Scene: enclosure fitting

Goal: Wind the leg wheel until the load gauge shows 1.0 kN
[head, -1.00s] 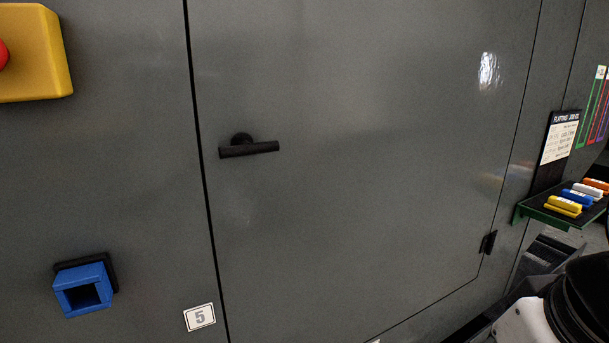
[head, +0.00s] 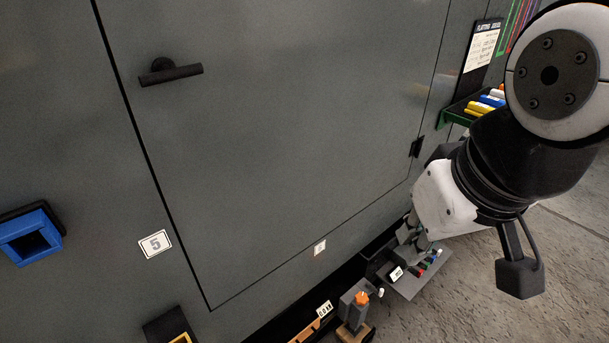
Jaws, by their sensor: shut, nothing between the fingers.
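A small grey leg-like unit (head: 354,309) stands at the foot of the cabinet on a brown block. It has an orange part (head: 361,298) on its face and a small white knob at its right. I cannot tell for certain that this is the leg wheel. A white label (head: 325,310), seemingly reading "LOAD", sits left of it above an orange strip, cut by the lower edge. No gauge reading is legible. My gripper (head: 416,240) points down beside the cabinet, right of and above the unit and apart from it. It is shut and empty, its tips partly hidden.
A grey cabinet door (head: 290,130) with a black handle (head: 170,72) fills the middle. A small tray (head: 408,285) with coloured pieces lies below my gripper. A green-edged shelf (head: 455,115) holds markers. Open floor (head: 500,318) lies at right.

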